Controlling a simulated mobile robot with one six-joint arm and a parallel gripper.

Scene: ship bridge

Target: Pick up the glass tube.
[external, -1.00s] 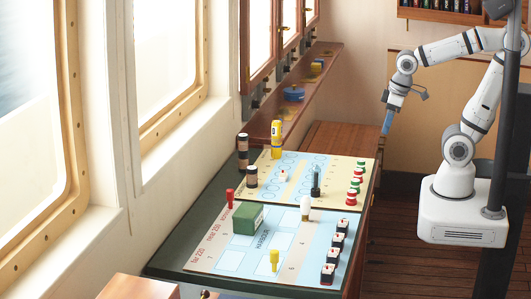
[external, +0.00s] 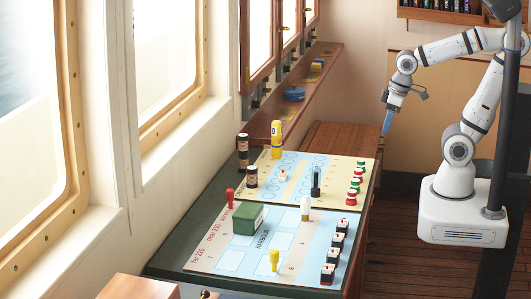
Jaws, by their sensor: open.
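A slim, dark, upright piece (external: 316,182) with a wider foot stands on the far chart's light blue band. It looks most like the glass tube, but it is too small to be sure of its material. My gripper (external: 386,124), with blue fingers, hangs pointing down beyond the right edge of the table, well apart from this piece. It is open, and nothing shows between the fingers.
Close by stand a white-topped piece (external: 305,208), a yellow cylinder (external: 277,140), a green box (external: 249,218), a yellow peg (external: 274,260) and a red peg (external: 230,198). Several red-and-green pieces and dark blocks line the right edge. Windows bound the left.

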